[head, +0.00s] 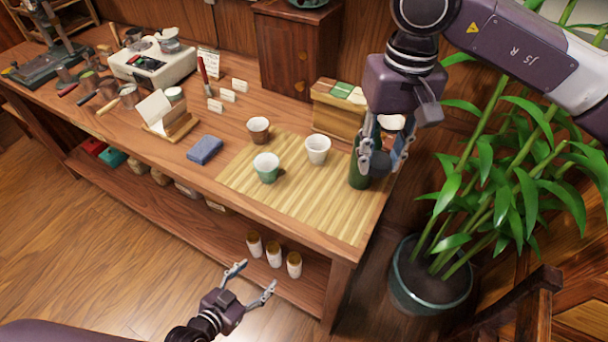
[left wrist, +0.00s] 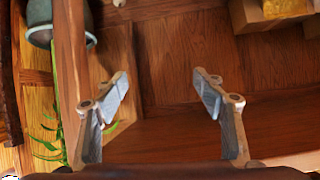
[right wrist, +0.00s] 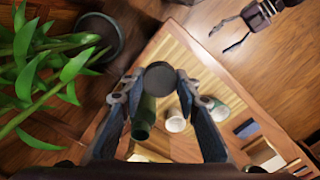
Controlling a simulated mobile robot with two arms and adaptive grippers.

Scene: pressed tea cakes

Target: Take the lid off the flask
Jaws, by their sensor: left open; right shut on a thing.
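The dark green flask (head: 358,172) stands upright at the right end of the bamboo mat, partly hidden behind my right gripper (head: 383,162). That gripper is shut on the round dark lid (head: 378,164). In the right wrist view the lid (right wrist: 160,77) is between the fingertips, and the flask (right wrist: 144,118) shows beyond it with a dark end that looks like its uncovered mouth. The lid appears apart from the flask, overlapping it in view. My left gripper (head: 250,282) is open and empty, low in front of the table; its fingers also show in the left wrist view (left wrist: 160,95).
The front of the bamboo mat (head: 320,215) is clear. A box (head: 335,115) stands behind, and a potted bamboo (head: 430,290) stands right of the table.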

